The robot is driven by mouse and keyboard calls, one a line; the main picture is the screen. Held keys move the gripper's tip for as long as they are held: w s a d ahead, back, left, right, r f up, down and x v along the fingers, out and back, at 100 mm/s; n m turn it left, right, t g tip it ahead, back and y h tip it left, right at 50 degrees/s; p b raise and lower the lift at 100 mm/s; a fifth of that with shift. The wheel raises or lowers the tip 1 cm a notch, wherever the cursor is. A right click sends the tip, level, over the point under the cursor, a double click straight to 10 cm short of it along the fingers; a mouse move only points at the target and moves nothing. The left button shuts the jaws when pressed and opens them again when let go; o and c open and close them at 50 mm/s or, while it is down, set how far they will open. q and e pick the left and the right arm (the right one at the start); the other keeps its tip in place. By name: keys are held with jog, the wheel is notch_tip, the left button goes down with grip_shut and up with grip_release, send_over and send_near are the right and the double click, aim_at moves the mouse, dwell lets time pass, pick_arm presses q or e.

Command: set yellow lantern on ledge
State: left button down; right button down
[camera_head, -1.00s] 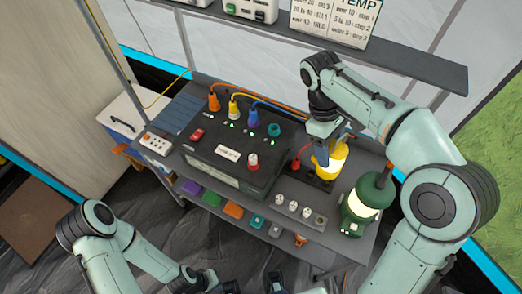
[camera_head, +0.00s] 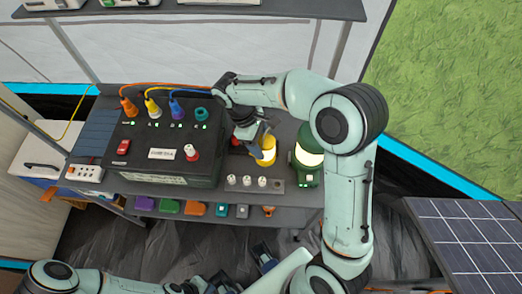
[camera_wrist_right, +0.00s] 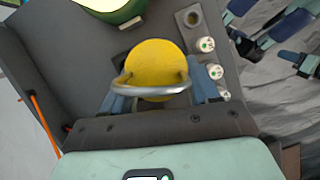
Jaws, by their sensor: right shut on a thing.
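The yellow lantern (camera_head: 268,147) is at the right part of the grey workbench, beside the green lantern (camera_head: 308,158). My right gripper (camera_head: 258,150) is shut on the yellow lantern from above. In the right wrist view the lantern's round yellow top (camera_wrist_right: 152,65) and grey wire handle sit between the blue fingers. Whether its base touches the bench is hard to tell. A dark ledge (camera_head: 310,9) runs along the wall at the top of the head view. My left gripper (camera_head: 243,268) is low in front of the bench, its fingers apart and empty.
A black power box (camera_head: 165,175) with coloured plugs fills the bench's middle. White knobs (camera_head: 247,181) line the front edge. Boxes and a sign stand on the ledge's left and middle; its right end looks bare. A solar panel (camera_head: 465,240) is at right.

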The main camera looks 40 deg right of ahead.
jog(key=shift+f, duration=2.4)
jog(key=shift+f+b, duration=0.2)
jog(key=shift+b, duration=0.15)
jog(key=shift+c, duration=1.6)
grip_release()
jog(key=shift+o, duration=0.3)
jog(key=shift+r, duration=0.15)
